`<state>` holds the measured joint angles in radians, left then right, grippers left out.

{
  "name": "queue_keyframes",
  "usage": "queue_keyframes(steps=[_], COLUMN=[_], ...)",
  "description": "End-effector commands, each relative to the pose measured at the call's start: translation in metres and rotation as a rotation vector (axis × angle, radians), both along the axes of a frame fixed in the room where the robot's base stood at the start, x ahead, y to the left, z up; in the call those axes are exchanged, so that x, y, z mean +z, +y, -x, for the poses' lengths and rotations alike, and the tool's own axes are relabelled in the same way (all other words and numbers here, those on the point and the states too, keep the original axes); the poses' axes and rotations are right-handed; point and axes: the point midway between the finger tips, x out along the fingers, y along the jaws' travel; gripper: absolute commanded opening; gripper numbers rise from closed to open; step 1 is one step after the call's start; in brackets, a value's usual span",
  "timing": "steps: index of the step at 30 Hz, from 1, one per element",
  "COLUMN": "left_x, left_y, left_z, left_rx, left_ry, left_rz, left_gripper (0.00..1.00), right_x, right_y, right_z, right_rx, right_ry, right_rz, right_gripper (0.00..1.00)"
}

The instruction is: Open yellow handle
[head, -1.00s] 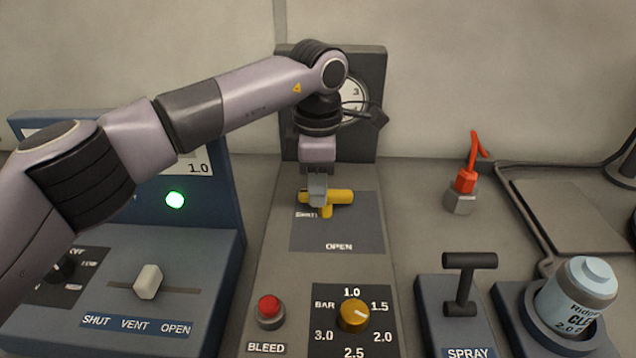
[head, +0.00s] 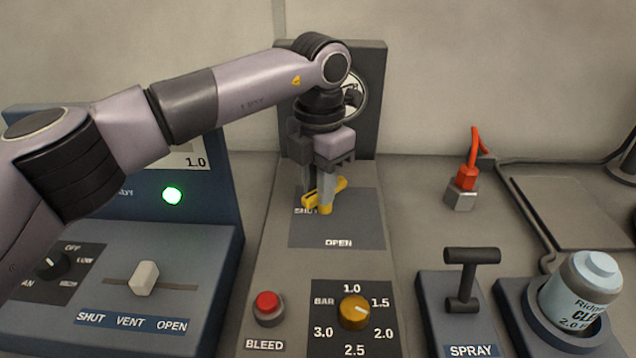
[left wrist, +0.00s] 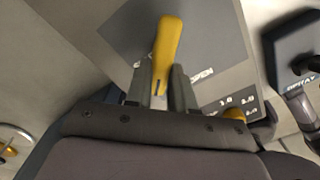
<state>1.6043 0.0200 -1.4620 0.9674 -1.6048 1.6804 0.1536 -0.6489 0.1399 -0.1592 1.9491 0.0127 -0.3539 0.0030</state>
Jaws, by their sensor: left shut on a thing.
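The yellow handle (head: 341,184) sits on a grey plate (head: 352,233) marked SHUT at its left and OPEN at its front. In the head view the handle lies at a slant, one end toward the front left and the other toward the back right. My left gripper (head: 318,205) comes down from above and is shut on the handle, its fingers on either side. The left wrist view shows the yellow handle (left wrist: 168,50) running out from between the fingers of the left gripper (left wrist: 163,95).
Behind stands a dark panel with a dial gauge (head: 353,100), partly hidden by my arm. In front are a red BLEED button (head: 268,307) and an orange BAR knob (head: 354,312).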

Motion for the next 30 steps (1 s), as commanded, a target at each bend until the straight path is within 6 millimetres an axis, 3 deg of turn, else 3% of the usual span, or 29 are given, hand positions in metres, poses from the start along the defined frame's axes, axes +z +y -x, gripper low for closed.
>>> queue_keyframes(steps=[18, 30], left_x=[0.001, 0.001], left_y=[-0.006, -0.009], left_z=[0.003, 0.003], left_rx=[0.560, 0.770], left_ry=[-0.003, -0.002], left_rz=[0.002, 0.002], left_gripper=[0.00, 0.00], right_x=[-0.011, -0.014], right_y=[0.000, 0.000], right_z=[0.000, 0.000], right_rx=[0.000, 0.000], right_ry=[0.000, 0.000], right_rz=[0.000, 0.000], right_gripper=[0.68, 0.68])
